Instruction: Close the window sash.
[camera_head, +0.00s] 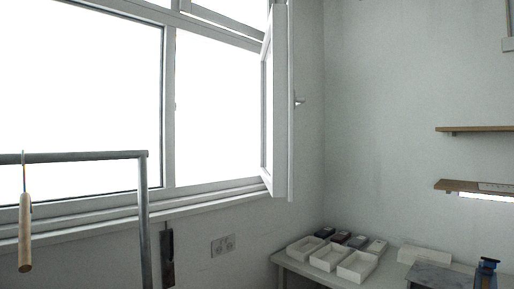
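The white window sash (280,110) stands open at the right side of the window, swung into the room and seen nearly edge-on. Its small handle (299,101) shows on the sash's right side. The white window frame (169,110) holds a wide left pane and the right opening, which is bright. My gripper is not in view.
A grey metal rail (75,157) with a hanging wooden-handled tool (25,232) stands at the left front. A table (296,265) below the sash bears white trays (357,266) and small boxes. Wall shelves (474,187) are at the right. The wall between sash and shelves is bare.

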